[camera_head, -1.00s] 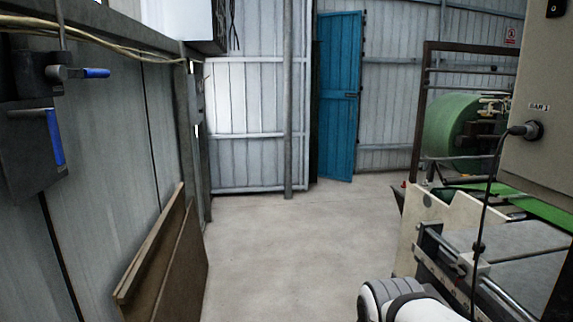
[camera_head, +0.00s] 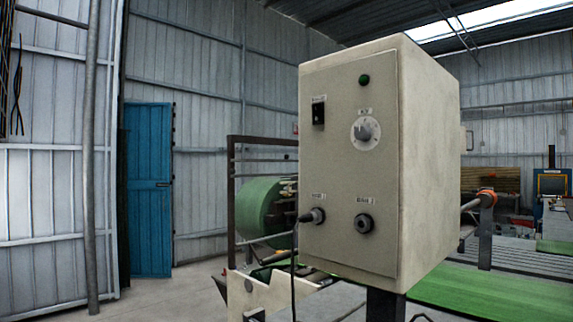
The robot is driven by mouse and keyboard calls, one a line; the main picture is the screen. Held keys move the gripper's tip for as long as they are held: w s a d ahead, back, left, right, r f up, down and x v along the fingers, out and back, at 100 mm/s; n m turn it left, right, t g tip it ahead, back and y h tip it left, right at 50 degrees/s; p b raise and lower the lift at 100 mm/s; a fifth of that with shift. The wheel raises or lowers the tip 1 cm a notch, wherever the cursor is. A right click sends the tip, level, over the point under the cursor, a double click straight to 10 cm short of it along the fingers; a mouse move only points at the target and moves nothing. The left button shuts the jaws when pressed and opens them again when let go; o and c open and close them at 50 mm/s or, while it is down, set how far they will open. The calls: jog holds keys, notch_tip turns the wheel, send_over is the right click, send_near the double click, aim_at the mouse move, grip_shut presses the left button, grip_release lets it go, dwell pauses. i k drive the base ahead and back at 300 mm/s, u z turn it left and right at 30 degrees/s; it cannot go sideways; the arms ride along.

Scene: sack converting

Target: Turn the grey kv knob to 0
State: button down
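The grey kv knob (camera_head: 364,132) sits on a round white dial at the upper right of the front face of a beige control box (camera_head: 330,182). A small label is above the dial; its scale and the knob's exact setting are too small to read. My gripper is not in view, so its state does not show.
The box also carries a black switch (camera_head: 318,113), a green lamp (camera_head: 364,80), a socket with a plugged-in cable (camera_head: 312,216) and an empty socket (camera_head: 364,223). A green roll (camera_head: 262,208) stands behind it. Open floor (camera_head: 185,296) lies to the left.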

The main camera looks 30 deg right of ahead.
aim_at(363, 134)
jog(key=z, duration=0.7)
jog(key=k, duration=0.5)
jog(key=z, duration=0.1)
jog(key=i, duration=0.5)
jog(key=u, duration=1.05)
jog(key=k, duration=0.55)
jog(key=u, duration=0.2)
